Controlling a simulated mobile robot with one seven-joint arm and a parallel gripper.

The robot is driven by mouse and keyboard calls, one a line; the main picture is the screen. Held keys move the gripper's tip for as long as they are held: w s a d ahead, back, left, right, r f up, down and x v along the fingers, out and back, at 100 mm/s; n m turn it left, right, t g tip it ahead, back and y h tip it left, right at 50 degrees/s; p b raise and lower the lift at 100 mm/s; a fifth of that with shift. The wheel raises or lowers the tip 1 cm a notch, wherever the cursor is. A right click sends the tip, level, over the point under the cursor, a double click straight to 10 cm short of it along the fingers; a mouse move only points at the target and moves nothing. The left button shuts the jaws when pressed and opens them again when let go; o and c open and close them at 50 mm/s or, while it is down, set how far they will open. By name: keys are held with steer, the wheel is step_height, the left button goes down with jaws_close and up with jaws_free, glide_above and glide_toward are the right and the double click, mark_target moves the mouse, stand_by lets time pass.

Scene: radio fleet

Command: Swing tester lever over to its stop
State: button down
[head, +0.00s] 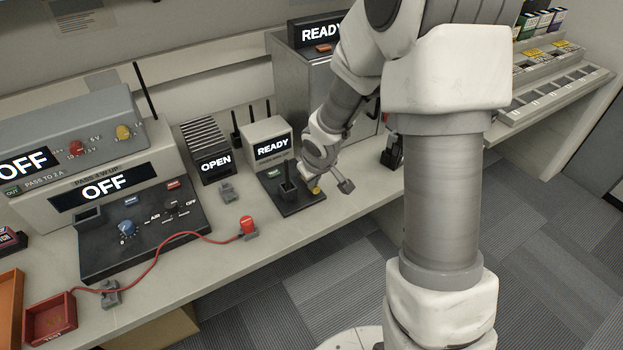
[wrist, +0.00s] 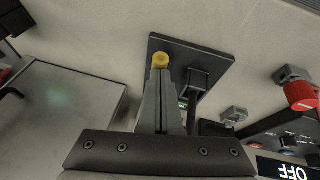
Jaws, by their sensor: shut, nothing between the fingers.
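The tester (head: 268,140) is a pale box reading READY, with a dark base plate (head: 290,204) in front. A yellow knob (head: 314,189), apparently the lever's end, is at the right of the plate. In the wrist view the yellow knob (wrist: 162,59) shows right at the tips of my gripper (wrist: 160,72). The fingers are shut together with nothing between them. They look very near or against the knob; contact cannot be told. The lever's shaft is hidden behind my fingers. A dark upright holder (wrist: 200,80) stands on the plate beside them.
A black finned unit reading OPEN (head: 207,150) stands left of the tester. A red-capped plug (head: 248,226) on a red cable lies near the bench front. A large grey cabinet (head: 305,80) stands behind. Some bare bench (head: 215,258) lies at the front.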

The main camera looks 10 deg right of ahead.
steer(key=shift+s+f, duration=0.1)
steer(key=shift+s, duration=0.05)
steer(key=shift+r+p, duration=0.2)
steer(key=shift+p, duration=0.15)
steer(key=shift+r+p, duration=0.6)
steer(key=shift+r, duration=0.2)
steer(key=p+v, duration=0.5)
steer(key=v, duration=0.7)
steer(key=shift+s+r+p, duration=0.2)
steer(key=shift+s+p, duration=0.1)
steer(key=shift+p, duration=0.1)
steer(key=s+d+r+m, duration=0.1)
steer(key=s+r+m, duration=0.3)
steer(key=s+r, duration=1.3)
steer(key=shift+s+r+m+t, duration=0.25)
steer(key=shift+s+m+t, duration=0.15)
steer(key=shift+s, duration=0.75)
